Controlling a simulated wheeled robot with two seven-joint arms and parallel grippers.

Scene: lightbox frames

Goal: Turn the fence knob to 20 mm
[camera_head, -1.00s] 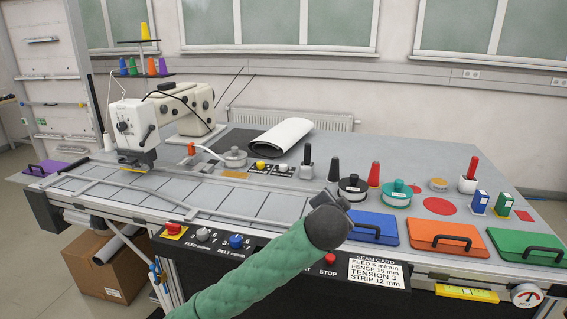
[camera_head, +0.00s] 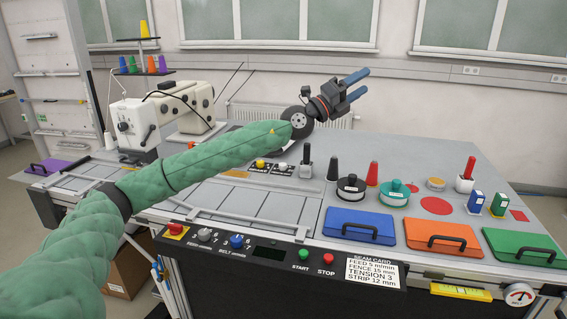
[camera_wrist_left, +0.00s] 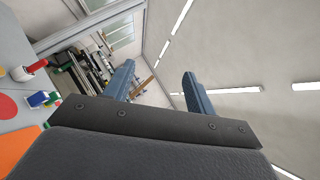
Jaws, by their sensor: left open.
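I cannot tell for sure which knob is the fence knob. A yellow knob (camera_head: 260,164) and a white knob (camera_head: 283,168) stand on the table by small dark labels too small to read. The front panel carries a grey feed knob (camera_head: 205,235) and a blue belt knob (camera_head: 237,241). My left gripper (camera_head: 360,84) is open and empty, raised high above the back of the table, far from the knobs. Its two fingers also show in the left wrist view (camera_wrist_left: 158,72), with nothing between them. My right gripper is out of view.
My left arm covers part of the table and sewing machine (camera_head: 133,125). Blue (camera_head: 361,226), orange (camera_head: 441,238) and green (camera_head: 524,247) lids with handles line the front right. Spools and upright dark and red posts (camera_head: 372,172) stand behind them.

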